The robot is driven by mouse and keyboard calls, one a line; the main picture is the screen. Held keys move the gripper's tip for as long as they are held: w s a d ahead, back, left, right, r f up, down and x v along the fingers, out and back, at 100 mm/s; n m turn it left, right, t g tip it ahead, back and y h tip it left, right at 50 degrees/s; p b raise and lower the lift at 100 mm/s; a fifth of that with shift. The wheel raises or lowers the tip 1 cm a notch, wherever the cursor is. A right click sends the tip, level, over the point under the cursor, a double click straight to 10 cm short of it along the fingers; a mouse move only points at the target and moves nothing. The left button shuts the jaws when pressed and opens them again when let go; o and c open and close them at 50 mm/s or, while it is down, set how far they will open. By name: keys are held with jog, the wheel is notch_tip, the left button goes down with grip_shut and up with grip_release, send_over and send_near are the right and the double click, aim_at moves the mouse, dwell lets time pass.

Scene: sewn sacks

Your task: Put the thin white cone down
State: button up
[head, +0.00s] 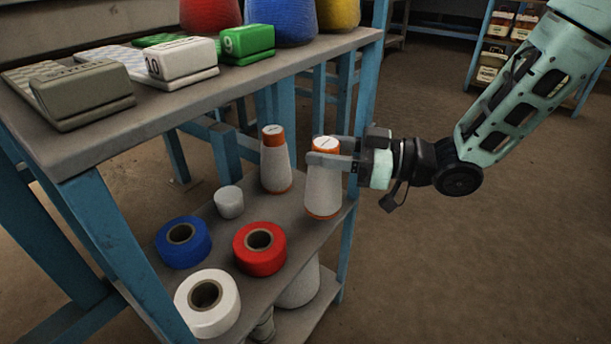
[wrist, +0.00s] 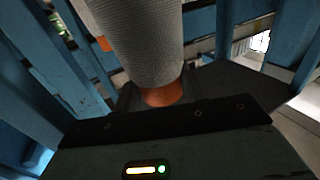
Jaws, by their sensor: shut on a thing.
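The thin white cone (head: 323,190) has an orange top and an orange rim at its base. My gripper (head: 322,153) is shut on it near the top, reaching in from the right. The cone is upright over the right part of the middle shelf (head: 228,262), close to its edge. I cannot tell whether its base touches the shelf. In the wrist view the cone (wrist: 138,42) fills the upper middle, with an orange end (wrist: 163,94) near my gripper. The fingertips are mostly hidden there.
A similar cone (head: 275,165) stands just left of the held one. A small white spool (head: 229,202), a blue roll (head: 171,252), a red roll (head: 271,261) and a white roll (head: 224,318) share the shelf. The tabletop (head: 130,118) hangs above, with blue posts (head: 117,240) around.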

jog(key=x, duration=0.3)
jog(key=shift+a+b, duration=0.15)
jog(key=shift+b, duration=0.2)
notch_tip(320, 180, down, 4)
jog(key=b, duration=0.3)
jog(key=shift+r, duration=0.25)
jog(key=o, duration=1.3)
